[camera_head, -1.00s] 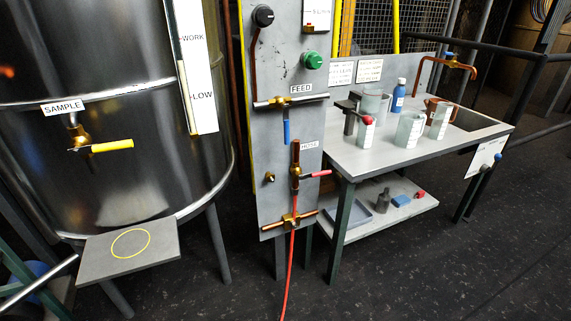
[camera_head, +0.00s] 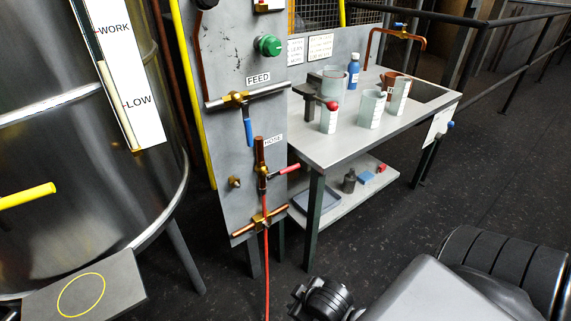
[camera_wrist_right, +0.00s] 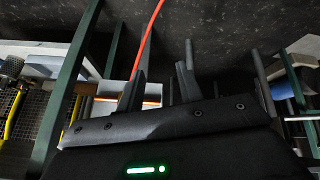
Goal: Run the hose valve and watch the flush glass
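The hose valve (camera_head: 262,172) is brass on a copper pipe on the grey panel, under the HOSE label (camera_head: 273,140). Its red-pink lever (camera_head: 287,169) points right and slightly up. A red hose (camera_head: 267,270) hangs from the panel's lower fittings and shows in the right wrist view (camera_wrist_right: 150,30). I cannot tell which vessel is the flush glass; several clear beakers (camera_head: 371,109) stand on the bench. My right arm is at the lower right, below and apart from the valve. My right gripper (camera_wrist_right: 158,85) has its fingers apart with nothing between them. My left gripper is out of view.
The FEED valve with its blue lever (camera_head: 248,131) sits above the hose valve. A green knob (camera_head: 267,45) is higher. The steel tank (camera_head: 60,150) and its shelf (camera_head: 115,281) stand left. The bench (camera_head: 420,123) stands right. Dark floor is clear between bench and railing.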

